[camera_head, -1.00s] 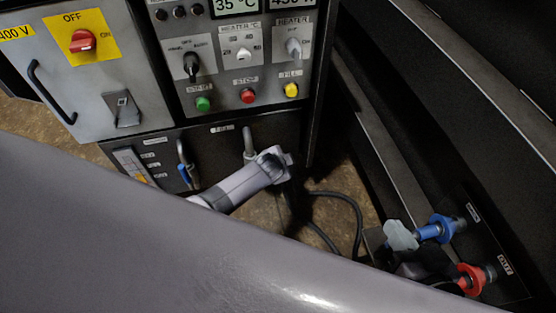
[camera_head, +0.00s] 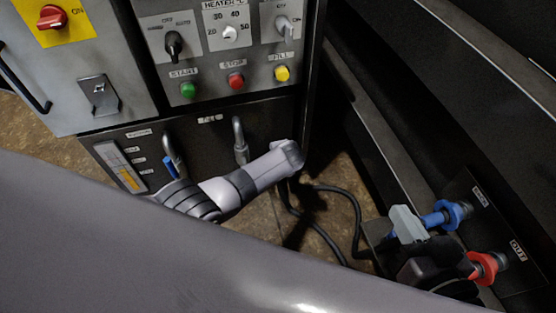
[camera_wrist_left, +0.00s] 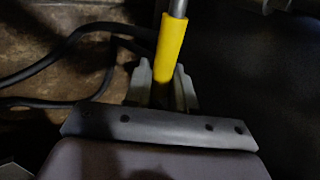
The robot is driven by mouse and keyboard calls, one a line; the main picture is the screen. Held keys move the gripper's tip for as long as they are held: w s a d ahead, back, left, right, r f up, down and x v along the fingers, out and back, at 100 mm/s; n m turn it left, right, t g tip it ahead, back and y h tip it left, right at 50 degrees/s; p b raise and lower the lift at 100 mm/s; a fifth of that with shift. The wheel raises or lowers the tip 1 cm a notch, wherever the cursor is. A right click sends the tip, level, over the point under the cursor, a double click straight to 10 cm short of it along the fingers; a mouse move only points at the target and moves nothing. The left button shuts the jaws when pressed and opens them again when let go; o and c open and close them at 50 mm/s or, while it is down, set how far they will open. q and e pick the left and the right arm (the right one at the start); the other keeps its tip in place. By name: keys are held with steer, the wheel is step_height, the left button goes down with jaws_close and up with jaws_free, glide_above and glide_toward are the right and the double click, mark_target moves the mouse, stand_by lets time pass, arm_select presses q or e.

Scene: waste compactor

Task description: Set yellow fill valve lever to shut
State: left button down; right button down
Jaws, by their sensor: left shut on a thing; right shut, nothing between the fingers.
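The yellow lever (camera_wrist_left: 171,45) shows in the left wrist view as a yellow sleeve on a metal rod. My left gripper (camera_wrist_left: 163,82) is shut on it, with one pale finger on each side. In the head view, my left forearm and wrist cover the lever and the left fingers. The bent grey pipe (camera_head: 240,140) on the lower panel is just behind that wrist, under a small label. My right gripper (camera_head: 405,222) is at the lower right, close to the blue coupling (camera_head: 450,215), shut and empty. I cannot tell whether it touches the coupling.
A blue-handled lever (camera_head: 170,167) is left of the grey pipe. The control panel with green, red and yellow buttons (camera_head: 282,73) is above. Black hoses (camera_head: 345,225) loop over the floor. A red coupling (camera_head: 487,267) is at the lower right. My own grey arm fills the foreground.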

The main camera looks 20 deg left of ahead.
arm_select(q)
steer(key=shift+f, duration=0.1)
steer(key=c, duration=1.1)
jaws_free()
steer(key=shift+s+r, duration=0.1)
steer(key=shift+r, duration=0.15)
steer(key=shift+s+d+r+p, duration=0.15)
steer(key=shift+r+p, duration=0.2)
steer(key=shift+p, duration=0.3)
steer(key=p+v, duration=0.5)
steer(key=v, duration=0.1)
steer(key=shift+f, duration=0.1)
arm_select(e)
steer(key=shift+s+d+r+m+g+h, duration=0.15)
steer(key=shift+r+m+g+h, duration=0.2)
steer(key=shift+g, duration=0.35)
